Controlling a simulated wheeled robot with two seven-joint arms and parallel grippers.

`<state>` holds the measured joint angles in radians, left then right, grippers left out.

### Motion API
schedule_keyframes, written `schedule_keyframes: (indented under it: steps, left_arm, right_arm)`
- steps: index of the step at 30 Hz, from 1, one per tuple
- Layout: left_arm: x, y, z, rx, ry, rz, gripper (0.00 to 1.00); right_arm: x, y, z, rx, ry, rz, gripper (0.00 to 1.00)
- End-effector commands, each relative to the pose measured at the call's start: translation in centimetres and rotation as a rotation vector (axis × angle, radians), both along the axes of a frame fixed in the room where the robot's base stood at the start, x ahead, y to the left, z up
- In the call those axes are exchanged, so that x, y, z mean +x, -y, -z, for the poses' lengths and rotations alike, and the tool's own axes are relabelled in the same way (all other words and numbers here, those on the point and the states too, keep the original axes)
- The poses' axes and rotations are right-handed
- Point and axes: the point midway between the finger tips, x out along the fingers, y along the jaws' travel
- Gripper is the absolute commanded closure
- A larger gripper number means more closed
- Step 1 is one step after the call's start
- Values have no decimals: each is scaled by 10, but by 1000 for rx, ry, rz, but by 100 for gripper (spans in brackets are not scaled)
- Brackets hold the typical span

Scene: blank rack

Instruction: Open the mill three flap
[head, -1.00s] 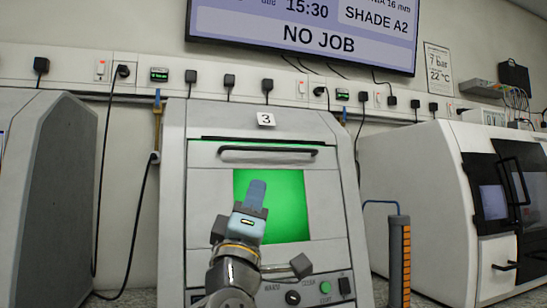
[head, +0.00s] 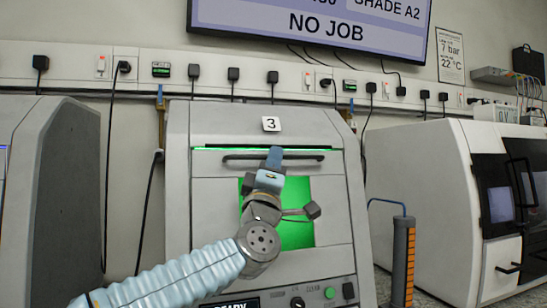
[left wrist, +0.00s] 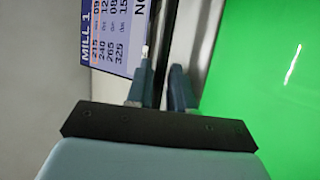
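Mill three (head: 178,200) stands in front of me, with a "3" label (head: 271,124) on top. Its flap (head: 330,195) has a green window (head: 297,232) and looks shut. A dark horizontal handle bar (head: 308,157) runs across the top of the flap. My left gripper (head: 275,154) is in front of the middle of the handle and hides part of it. In the left wrist view the two fingers (left wrist: 160,88) stand a little apart, with a dark strip seen between them. I cannot tell if they touch the bar. My right gripper is not in view.
Below the flap are a green button (head: 329,293) and a knob (head: 297,303). A grey machine (head: 60,200) stands to the left and a white one (head: 430,190) to the right. An orange-striped post (head: 403,260) stands close on the right. A screen (head: 320,20) hangs above.

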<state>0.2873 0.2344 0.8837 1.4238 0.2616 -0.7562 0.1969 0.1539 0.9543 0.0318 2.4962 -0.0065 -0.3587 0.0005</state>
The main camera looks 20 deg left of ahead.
Motion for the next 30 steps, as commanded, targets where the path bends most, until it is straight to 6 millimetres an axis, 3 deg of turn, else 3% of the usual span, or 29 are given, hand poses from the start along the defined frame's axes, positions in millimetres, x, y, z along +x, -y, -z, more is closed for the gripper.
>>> schedule_keyframes:
  steps: [5, 9, 30]
  left_arm:
    - [0, 0, 1, 1, 0, 1, 78]
    - [0, 0, 1, 1, 0, 1, 100]
    - [0, 0, 1, 1, -1, 0, 100]
  right_arm:
    - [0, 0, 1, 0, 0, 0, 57]
    - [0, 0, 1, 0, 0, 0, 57]
    - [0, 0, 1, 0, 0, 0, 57]
